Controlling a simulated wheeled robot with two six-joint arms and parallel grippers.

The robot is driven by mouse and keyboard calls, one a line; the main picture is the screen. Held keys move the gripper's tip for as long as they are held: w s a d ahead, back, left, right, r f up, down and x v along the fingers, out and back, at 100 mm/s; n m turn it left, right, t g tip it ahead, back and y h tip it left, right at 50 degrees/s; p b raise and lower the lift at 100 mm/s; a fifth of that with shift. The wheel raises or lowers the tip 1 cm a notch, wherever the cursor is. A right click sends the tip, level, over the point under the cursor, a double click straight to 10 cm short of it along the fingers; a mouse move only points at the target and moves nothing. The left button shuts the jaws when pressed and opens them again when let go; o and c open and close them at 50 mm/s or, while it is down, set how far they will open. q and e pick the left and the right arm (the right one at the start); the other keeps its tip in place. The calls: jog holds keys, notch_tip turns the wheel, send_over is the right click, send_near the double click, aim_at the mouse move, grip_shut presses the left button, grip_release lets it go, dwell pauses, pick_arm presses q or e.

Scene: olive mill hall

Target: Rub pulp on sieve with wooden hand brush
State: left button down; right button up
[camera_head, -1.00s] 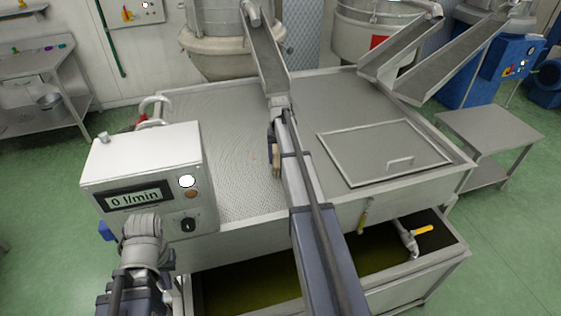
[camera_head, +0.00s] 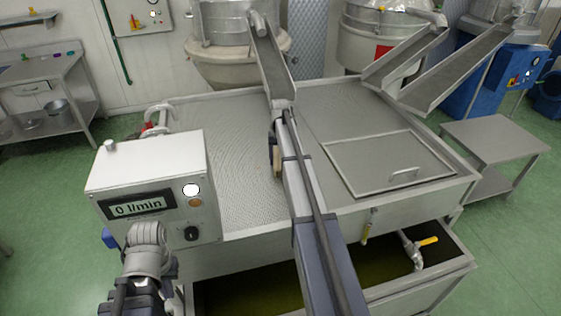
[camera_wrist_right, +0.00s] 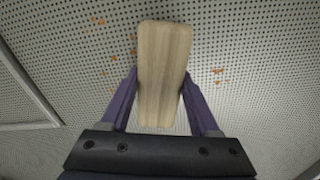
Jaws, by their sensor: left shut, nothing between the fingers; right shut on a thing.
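The wooden hand brush (camera_head: 276,162) is over the perforated sieve (camera_head: 235,190). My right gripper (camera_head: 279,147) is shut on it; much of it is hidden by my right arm. In the right wrist view, the pale wood block (camera_wrist_right: 164,75) sits between the purple fingers (camera_wrist_right: 160,100); its underside is hidden, so I cannot tell whether it touches the sieve. Small orange pulp bits (camera_wrist_right: 217,71) lie on the sieve on both sides of the brush. My left gripper (camera_head: 147,236) is low in front of the white flow meter box, shut and empty, its fingertips hard to make out.
The flow meter box (camera_head: 155,190) reads 0 l/min at the tank's front left corner. A metal chute (camera_head: 270,62) comes down onto the tank's middle. A lid with a handle (camera_head: 388,162) covers the right part. An open trough (camera_head: 235,296) with dark green liquid is below.

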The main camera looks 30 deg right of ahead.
aim_at(275, 147)
jog(key=shift+w+d, duration=0.25)
jog(key=shift+w, duration=0.65)
jog(key=shift+w+d, duration=0.2)
jog(key=shift+w, duration=0.65)
jog(key=shift+w, duration=0.1)
jog(key=shift+w+d, duration=0.25)
jog(key=shift+w, duration=0.7)
jog(key=shift+w+d, duration=0.25)
jog(key=shift+w, duration=0.65)
jog(key=shift+s+d, duration=0.1)
jog(key=shift+s+d, duration=0.2)
jog(key=shift+d, duration=0.75)
jog(key=shift+s+a, duration=0.3)
jog(key=shift+s, duration=0.95)
jog(key=shift+s+a, duration=0.35)
jog(key=shift+s, duration=0.95)
jog(key=shift+s+a, duration=0.3)
jog(key=shift+s, duration=0.95)
jog(key=shift+s, duration=0.1)
